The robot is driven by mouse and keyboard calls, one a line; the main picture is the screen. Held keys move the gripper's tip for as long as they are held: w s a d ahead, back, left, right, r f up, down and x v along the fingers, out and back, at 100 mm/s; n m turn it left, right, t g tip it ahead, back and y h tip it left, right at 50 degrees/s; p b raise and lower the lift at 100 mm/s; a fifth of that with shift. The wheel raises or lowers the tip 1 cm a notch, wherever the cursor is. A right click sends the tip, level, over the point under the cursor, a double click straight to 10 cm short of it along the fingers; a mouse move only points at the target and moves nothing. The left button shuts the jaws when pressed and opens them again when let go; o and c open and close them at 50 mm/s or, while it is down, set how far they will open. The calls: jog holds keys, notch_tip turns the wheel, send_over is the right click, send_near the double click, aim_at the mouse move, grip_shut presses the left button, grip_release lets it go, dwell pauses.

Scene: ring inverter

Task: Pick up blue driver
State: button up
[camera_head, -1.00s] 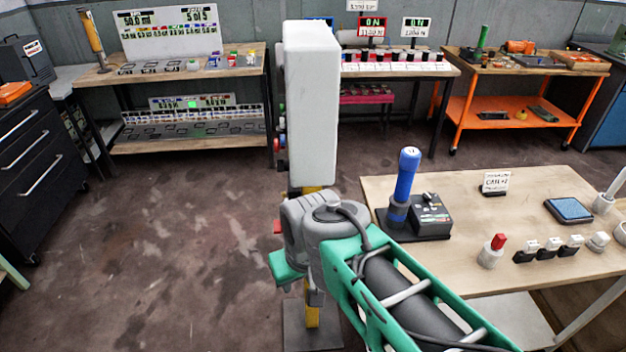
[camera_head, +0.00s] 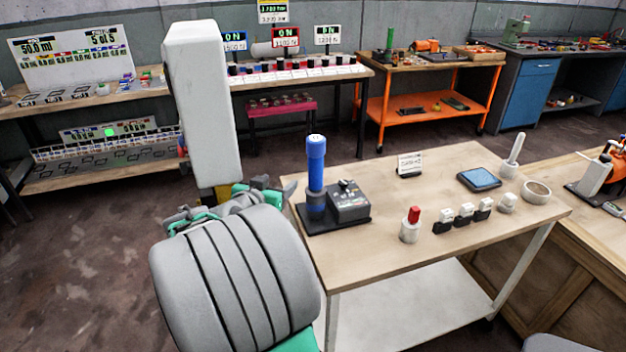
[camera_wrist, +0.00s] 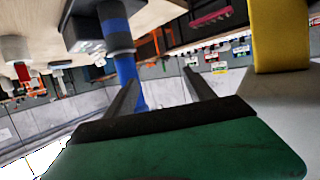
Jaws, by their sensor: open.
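The blue driver (camera_head: 316,165) stands upright in a dark stand (camera_head: 335,219) with a black control box at the left end of the wooden table. In the wrist view, which looks upside down, the blue driver (camera_wrist: 128,72) passes behind the left finger. My gripper (camera_wrist: 161,77) is open, its two dark fingers apart with nothing held between them. The driver looks beyond the fingers and off toward the left one; I cannot tell the exact gap. In the head view the gripper is mostly hidden by my own arm, left of the driver.
The wooden table (camera_head: 400,250) also holds a red-button post (camera_head: 410,226), several small switches, a blue pad (camera_head: 479,179), a white ring (camera_head: 537,191) and a small sign (camera_head: 410,165). Open floor lies left of the table.

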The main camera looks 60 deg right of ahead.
aim_at(315, 164)
jog(key=s+d+r+h, duration=0.1)
jog(key=s+d, duration=0.1)
jog(key=s+d+r+m+g+h, duration=0.1)
jog(key=s+d, duration=0.1)
jog(key=s+d+r+m+g+h, duration=0.1)
jog(key=s+d, duration=0.1)
jog(key=shift+s+d+h, duration=0.2)
jog(key=shift+d+h, duration=0.1)
jog(key=shift+d, duration=0.1)
jog(key=d, duration=0.2)
jog(key=d+p, duration=0.1)
jog(key=d, duration=0.4)
jog(key=shift+w+f, duration=0.1)
jog(key=shift+w, duration=0.25)
jog(key=shift+c, duration=0.5)
grip_shut()
